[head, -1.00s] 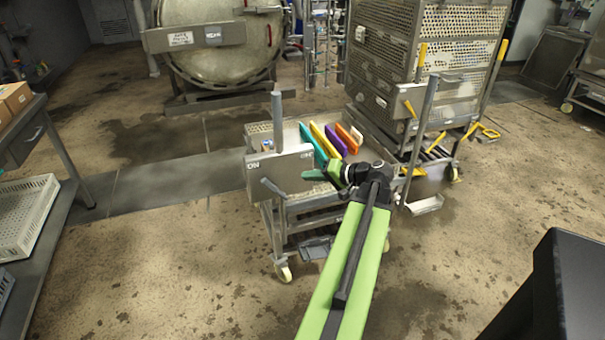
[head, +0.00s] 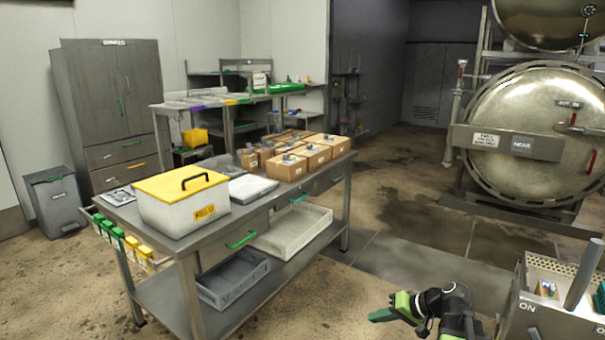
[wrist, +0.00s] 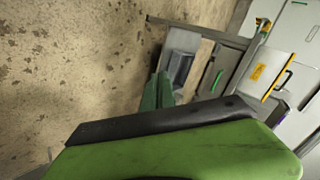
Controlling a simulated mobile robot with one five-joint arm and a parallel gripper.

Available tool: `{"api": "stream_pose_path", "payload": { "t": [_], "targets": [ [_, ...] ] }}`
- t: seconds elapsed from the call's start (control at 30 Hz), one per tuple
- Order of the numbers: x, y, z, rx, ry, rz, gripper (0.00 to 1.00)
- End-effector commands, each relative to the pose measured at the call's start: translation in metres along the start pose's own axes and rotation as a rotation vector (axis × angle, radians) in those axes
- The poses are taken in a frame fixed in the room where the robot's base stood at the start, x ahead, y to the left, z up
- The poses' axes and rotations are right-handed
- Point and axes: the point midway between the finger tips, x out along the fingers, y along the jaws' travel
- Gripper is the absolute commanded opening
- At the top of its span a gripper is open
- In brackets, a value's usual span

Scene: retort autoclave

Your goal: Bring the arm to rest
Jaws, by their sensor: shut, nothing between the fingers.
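My gripper (head: 376,316) shows low in the head view, right of centre, with its dark green fingers pointing left. The fingers are together and hold nothing. It is over open floor, between the steel table (head: 262,215) and the trolley (head: 560,318), apart from both. In the wrist view the fingers (wrist: 157,92) show near the middle, past my green and black arm link. Most of my arm is below the lower edge of the head view.
The table carries a yellow-lidded white box (head: 183,205) and several cardboard boxes (head: 313,157). A round autoclave door (head: 535,115) stands at the right. A grey cabinet (head: 112,105) and a grey bin (head: 56,203) stand at the left. Floor behind my gripper is clear.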

Motion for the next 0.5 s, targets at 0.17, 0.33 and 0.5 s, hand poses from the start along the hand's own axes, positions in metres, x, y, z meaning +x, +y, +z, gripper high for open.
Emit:
{"api": "stream_pose_path", "payload": {
  "t": [0.17, 0.33, 0.5],
  "targets": [
    [0.082, -0.060, 0.058, -0.141, -0.228, 0.110, 0.00],
    [0.120, -0.084, 0.106, -0.242, -0.375, 0.255, 0.00],
    [0.118, -0.065, 0.135, -0.287, -0.463, 0.513, 0.00]
  ]
}}
